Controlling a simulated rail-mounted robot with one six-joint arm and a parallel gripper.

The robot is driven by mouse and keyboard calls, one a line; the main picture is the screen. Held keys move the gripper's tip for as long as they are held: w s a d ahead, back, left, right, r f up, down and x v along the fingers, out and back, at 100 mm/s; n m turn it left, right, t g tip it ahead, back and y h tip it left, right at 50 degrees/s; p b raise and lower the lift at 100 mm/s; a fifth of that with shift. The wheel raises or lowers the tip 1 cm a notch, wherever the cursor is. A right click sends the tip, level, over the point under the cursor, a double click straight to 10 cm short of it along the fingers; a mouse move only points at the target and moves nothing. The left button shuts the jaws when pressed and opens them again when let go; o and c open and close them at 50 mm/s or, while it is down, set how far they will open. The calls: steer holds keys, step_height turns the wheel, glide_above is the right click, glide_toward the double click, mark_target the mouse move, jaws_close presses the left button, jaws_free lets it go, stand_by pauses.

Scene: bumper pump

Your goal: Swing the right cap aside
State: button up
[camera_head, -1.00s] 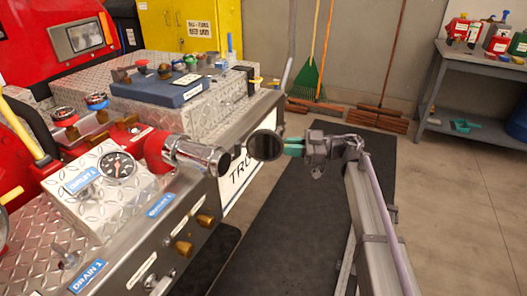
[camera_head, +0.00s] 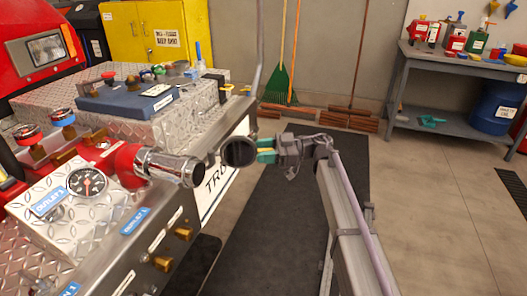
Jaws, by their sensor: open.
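A round dark cap (camera_head: 239,152) hangs just right of the chrome outlet pipe (camera_head: 168,165) on the bumper pump, swung out from the pipe's mouth. My gripper (camera_head: 266,151) has green fingertips and is open. Its tips are right beside the cap's right edge; I cannot tell whether they touch it. The cap's hinge is hard to make out at this size. A second cap does not show clearly.
The pump panel has a pressure gauge (camera_head: 87,182) and brass knobs (camera_head: 162,263). A blue case (camera_head: 128,99) lies on the diamond-plate deck. A dark mat (camera_head: 270,215) covers open floor. A workbench (camera_head: 450,65) stands at the right back.

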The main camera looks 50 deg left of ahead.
steer(key=v, duration=1)
steer(key=shift+w+d, duration=0.2)
steer(key=shift+w, duration=0.15)
